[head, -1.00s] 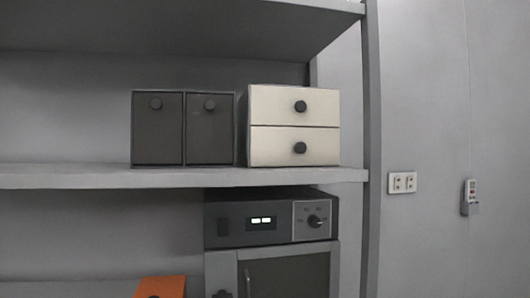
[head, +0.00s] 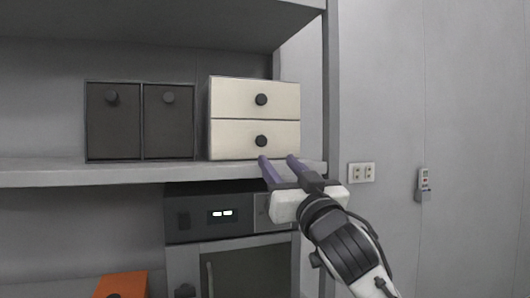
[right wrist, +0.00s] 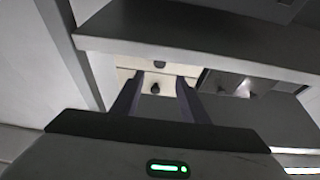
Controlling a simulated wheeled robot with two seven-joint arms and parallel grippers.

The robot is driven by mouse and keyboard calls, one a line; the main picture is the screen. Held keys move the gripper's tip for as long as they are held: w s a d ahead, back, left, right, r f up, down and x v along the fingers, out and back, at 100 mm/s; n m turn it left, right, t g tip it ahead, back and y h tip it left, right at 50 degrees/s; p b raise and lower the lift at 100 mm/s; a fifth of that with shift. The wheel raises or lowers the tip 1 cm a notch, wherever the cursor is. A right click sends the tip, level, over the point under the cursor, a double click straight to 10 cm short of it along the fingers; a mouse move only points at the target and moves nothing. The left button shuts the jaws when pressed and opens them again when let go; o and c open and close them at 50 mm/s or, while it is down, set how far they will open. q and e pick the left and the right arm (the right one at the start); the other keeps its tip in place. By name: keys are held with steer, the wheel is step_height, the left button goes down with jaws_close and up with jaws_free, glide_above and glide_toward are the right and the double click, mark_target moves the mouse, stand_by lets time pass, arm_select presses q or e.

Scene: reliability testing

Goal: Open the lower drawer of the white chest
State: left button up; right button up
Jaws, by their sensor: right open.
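The white chest (head: 232,98) stands on the shelf, with two drawers, both shut. Its lower drawer (head: 228,140) has a round dark knob (head: 261,141). My right gripper (head: 278,160) is open and empty, in front of the shelf edge, below and slightly right of that knob. In the right wrist view, which looks upside down, the white chest (right wrist: 128,74) shows between the open fingers (right wrist: 159,77). There the lower knob (right wrist: 160,65) is close to the shelf edge and partly cut off by it. The gripper does not touch the knob. My left gripper is out of view.
Dark drawer boxes (head: 140,122) stand left of the chest. The shelf board (head: 60,172) runs below it, with a dark appliance (head: 190,212) underneath. A grey upright post (head: 332,90) is close on the right. An orange object (head: 122,285) sits lower left.

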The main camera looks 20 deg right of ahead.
mark_target(262, 141)
steer(key=p+x, duration=0.2)
steer(key=x, duration=0.8)
steer(key=shift+r, duration=0.2)
jaws_close()
